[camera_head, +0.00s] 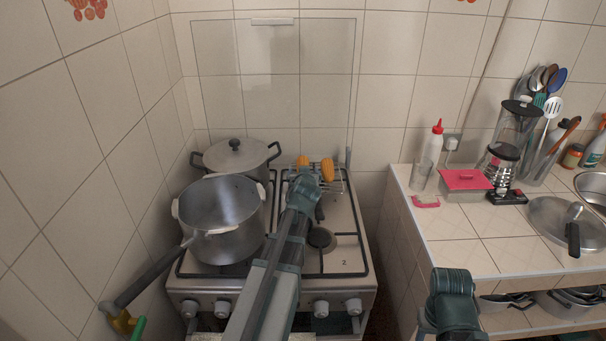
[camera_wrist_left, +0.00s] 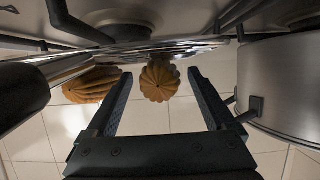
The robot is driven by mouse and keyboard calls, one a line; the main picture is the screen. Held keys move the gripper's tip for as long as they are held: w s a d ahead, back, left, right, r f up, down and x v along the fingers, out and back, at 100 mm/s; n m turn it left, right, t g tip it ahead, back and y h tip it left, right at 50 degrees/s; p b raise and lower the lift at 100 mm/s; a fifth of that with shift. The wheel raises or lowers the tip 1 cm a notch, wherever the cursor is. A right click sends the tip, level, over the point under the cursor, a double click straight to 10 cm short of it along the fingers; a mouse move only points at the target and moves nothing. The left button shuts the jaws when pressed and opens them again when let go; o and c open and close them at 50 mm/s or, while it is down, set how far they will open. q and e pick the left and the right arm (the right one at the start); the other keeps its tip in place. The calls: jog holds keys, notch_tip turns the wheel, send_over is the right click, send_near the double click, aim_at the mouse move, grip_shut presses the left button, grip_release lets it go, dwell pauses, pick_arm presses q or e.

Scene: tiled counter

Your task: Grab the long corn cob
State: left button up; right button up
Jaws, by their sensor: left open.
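Two orange, ridged corn cobs stand out at the wire rack at the back of the stove. The right cob (camera_head: 327,170) shows more of its length in the head view; the left cob (camera_head: 302,161) is partly hidden behind my left gripper (camera_head: 306,178). In the left wrist view, which is upside down, one cob (camera_wrist_left: 158,84) shows end-on between the open fingers of my left gripper (camera_wrist_left: 159,76). The other cob (camera_wrist_left: 88,86) lies outside the fingers at the left. No contact is visible. My right gripper is out of view; only part of my right arm shows.
A wire rack (camera_head: 342,183) holds the cobs. A large open pot (camera_head: 222,238) and a lidded pot (camera_head: 236,158) stand left of my left arm. The tiled counter (camera_head: 462,238) at right holds a red-lidded box (camera_head: 466,181) and a blender (camera_head: 512,135). The wall is close behind.

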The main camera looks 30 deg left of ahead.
pick_arm(q)
jog(key=shift+w+a+f, duration=0.3)
jog(key=shift+w+f, duration=0.05)
jog(key=shift+w, duration=0.2)
jog(key=shift+a, duration=0.2)
jog(key=shift+d+r, duration=0.1)
jog(key=shift+d, duration=0.1)
grip_shut()
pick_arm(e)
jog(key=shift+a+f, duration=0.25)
pick_arm(q)
jog(key=shift+r, duration=0.1)
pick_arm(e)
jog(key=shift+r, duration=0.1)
pick_arm(q)
notch_tip(320, 180, up, 10)
jog(key=p, duration=1)
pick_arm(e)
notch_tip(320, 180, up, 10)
pick_arm(q)
jog(key=shift+a, duration=0.1)
